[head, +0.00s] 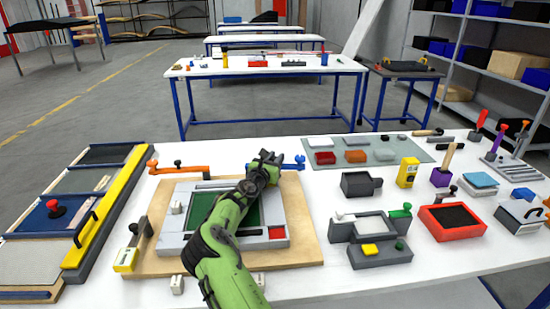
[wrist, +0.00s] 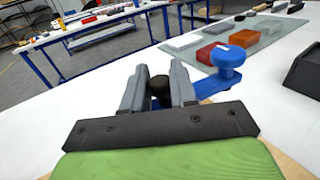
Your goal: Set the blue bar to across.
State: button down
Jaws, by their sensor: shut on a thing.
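The blue bar (head: 288,166) lies flat at the back right of the wooden board, running roughly left to right in the head view. A round blue post stands at its right end. My gripper (wrist: 158,88) is shut on the bar's black knob (wrist: 159,85), which shows between the two fingers.
An orange bar (head: 195,170) with a black knob lies at the back left of the board (head: 305,235). A grey frame (head: 180,225) with a green panel is on the board, partly under my arm. A grey-green mat (head: 335,143) with several blocks lies behind, to the right.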

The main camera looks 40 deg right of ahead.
jog(key=c, duration=1)
grip_release()
jog(key=p+v, duration=0.1)
jog(key=v, duration=0.6)
jog(key=shift+s+a, duration=0.2)
jog(key=shift+a, duration=0.05)
